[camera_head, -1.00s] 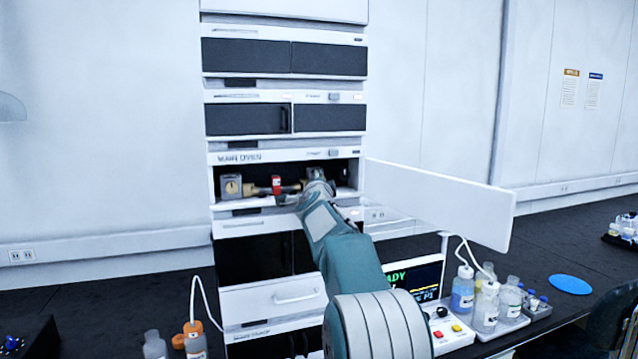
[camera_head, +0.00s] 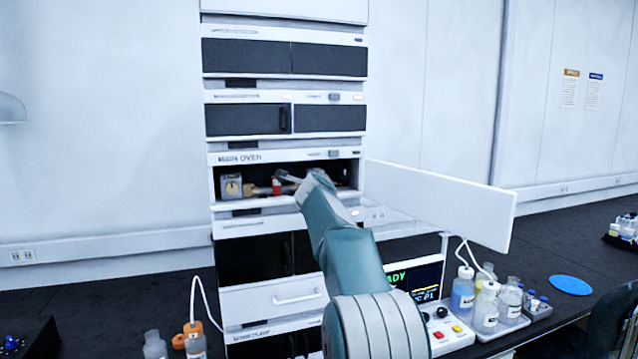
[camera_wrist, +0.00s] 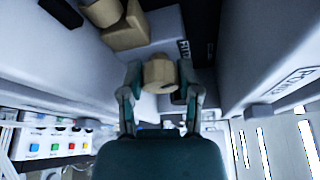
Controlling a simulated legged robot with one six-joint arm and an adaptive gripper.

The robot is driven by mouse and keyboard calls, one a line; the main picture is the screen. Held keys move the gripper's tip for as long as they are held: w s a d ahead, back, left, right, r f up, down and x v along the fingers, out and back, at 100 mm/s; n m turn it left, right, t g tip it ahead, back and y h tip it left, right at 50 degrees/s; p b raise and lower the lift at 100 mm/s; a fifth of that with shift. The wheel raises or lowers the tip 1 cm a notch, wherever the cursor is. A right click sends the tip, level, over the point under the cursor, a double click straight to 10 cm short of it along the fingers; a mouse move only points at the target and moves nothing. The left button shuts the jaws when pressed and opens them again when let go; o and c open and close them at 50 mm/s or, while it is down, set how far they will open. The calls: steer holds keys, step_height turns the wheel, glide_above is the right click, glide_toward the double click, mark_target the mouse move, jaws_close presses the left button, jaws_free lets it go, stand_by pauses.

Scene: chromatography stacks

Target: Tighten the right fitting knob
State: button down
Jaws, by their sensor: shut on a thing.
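The right fitting knob (camera_wrist: 158,75) is a tan, brass-like cylinder between the two fingers of my gripper (camera_wrist: 160,86) in the wrist view. The fingers are shut on its sides. A red-banded column (camera_head: 277,187) lies in the bay left of my gripper. A grey block with a brass round face (camera_head: 231,187) stands at the bay's left end. Another tan cylindrical part (camera_wrist: 102,12) shows at the top left of the wrist view.
The white oven door (camera_head: 440,205) stands open to the right of the bay, close to my arm. Below it are a control box with a screen (camera_head: 425,278) and bottles in a tray (camera_head: 510,326). Closed modules sit above and below the bay.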

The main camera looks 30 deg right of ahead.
steer(key=shift+d+f+m+g+y, duration=0.15)
steer(key=shift+m+y, duration=0.2)
steer(key=shift+m, duration=0.4)
steer(key=shift+a+f+m+g+y, duration=0.1)
steer(key=shift+f+m+g+y, duration=0.15)
steer(key=shift+m, duration=0.45)
steer(key=shift+d+f+m+g+y, duration=0.1)
steer(key=shift+m+y, duration=0.3)
steer(key=shift+m, duration=0.35)
steer(key=shift+c, duration=1.5)
jaws_free()
steer(key=shift+r, duration=0.3)
steer(key=shift+s+a+r, duration=0.15)
steer(key=shift+s+a, duration=0.05)
steer(key=shift+a, duration=0.05)
steer(key=v, duration=0.7)
